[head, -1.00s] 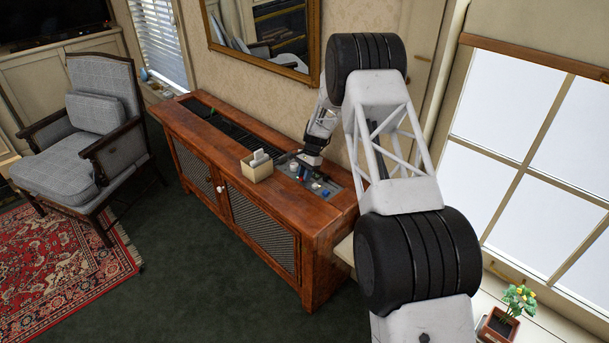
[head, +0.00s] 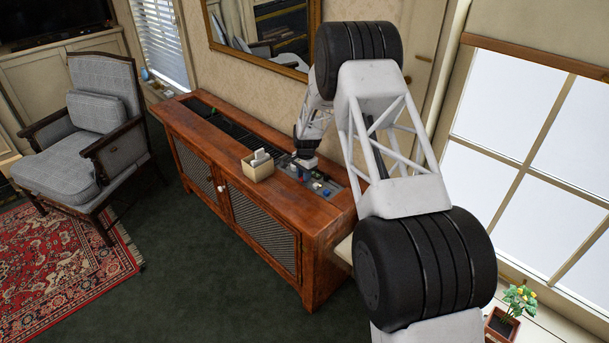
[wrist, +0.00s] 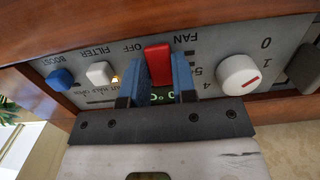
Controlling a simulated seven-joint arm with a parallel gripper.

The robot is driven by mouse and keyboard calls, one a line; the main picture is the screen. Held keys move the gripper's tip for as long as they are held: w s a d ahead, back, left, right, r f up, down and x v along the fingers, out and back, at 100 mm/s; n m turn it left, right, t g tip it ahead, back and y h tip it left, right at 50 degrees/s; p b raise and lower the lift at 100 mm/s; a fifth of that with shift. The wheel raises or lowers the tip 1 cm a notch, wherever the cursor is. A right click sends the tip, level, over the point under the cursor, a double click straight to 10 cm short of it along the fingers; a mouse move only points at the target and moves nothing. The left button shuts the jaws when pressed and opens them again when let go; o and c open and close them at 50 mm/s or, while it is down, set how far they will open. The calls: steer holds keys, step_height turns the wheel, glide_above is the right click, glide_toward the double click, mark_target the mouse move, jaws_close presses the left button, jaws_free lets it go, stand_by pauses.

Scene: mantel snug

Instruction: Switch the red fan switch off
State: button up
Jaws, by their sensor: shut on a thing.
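The red fan switch (wrist: 157,62) stands out from a grey control panel (wrist: 210,50), between the printed words OFF and FAN, in the wrist view. My gripper (wrist: 156,82) has its two blue fingers on either side of the switch, shut on it. The fingers hide the switch's sides and part of a green lit display behind it. In the head view my gripper (head: 306,152) is down at the panel on top of the wooden cabinet (head: 305,218), and the grip itself is too small to make out.
Beside the red switch are a white filter switch (wrist: 100,73), a blue boost switch (wrist: 61,78) and a white knob (wrist: 238,74) with a red mark. A cream box (head: 257,170) with white contents stands on the cabinet, left of my gripper. A mirror hangs behind.

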steer(key=o, duration=0.9)
steer(key=shift+r, duration=0.1)
steer(key=r, duration=0.7)
steer(key=shift+w+d+r, duration=0.1)
steer(key=shift+w+d, duration=0.05)
steer(key=shift+w, duration=0.05)
steer(key=shift+r, duration=0.2)
